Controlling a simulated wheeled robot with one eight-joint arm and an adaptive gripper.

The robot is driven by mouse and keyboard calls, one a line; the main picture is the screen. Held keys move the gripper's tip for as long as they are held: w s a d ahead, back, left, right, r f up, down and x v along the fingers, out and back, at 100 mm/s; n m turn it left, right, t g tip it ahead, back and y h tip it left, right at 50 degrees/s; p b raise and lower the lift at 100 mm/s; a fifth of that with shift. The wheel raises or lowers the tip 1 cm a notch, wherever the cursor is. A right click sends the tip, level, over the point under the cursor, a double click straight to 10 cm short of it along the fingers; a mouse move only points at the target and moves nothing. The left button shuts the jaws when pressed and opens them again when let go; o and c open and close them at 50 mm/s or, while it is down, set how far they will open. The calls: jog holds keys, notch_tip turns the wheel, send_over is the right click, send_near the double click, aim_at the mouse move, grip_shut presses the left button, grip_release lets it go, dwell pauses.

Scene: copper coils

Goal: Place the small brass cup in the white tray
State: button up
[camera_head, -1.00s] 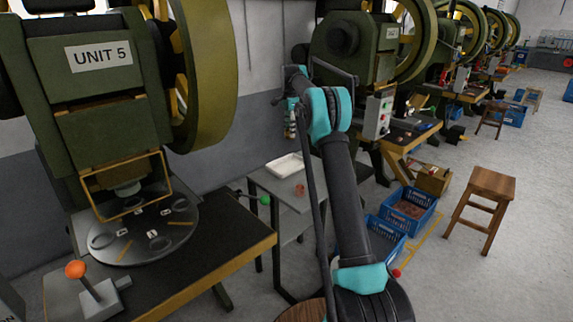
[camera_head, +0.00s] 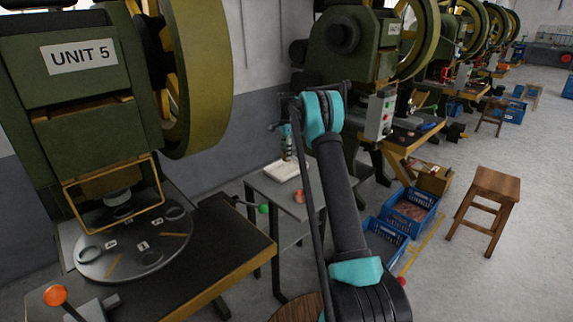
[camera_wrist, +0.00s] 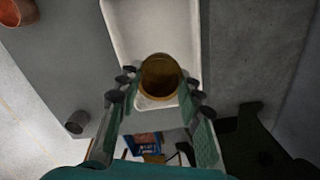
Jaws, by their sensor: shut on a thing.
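My gripper (camera_wrist: 159,84) is shut on the small brass cup (camera_wrist: 161,72), with fingers on both sides of it in the wrist view. The white tray (camera_wrist: 150,25) lies behind the cup in that view, and the cup overlaps its lower part. In the head view my gripper (camera_head: 287,153) points down at the white tray (camera_head: 275,172) on a small grey table. The cup is too small there to make out clearly. I cannot tell whether it touches the tray floor.
A copper-coloured cup (camera_head: 299,196) stands on the grey table (camera_head: 278,192) beside the tray; it also shows in the wrist view (camera_wrist: 17,10). A small dark cylinder (camera_wrist: 77,122) is at the table edge. Blue crates (camera_head: 409,213) and a wooden stool (camera_head: 488,200) stand right.

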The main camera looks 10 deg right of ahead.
jog(key=shift+f, duration=3.05)
jog(key=shift+f, duration=0.1)
jog(key=o, duration=1.2)
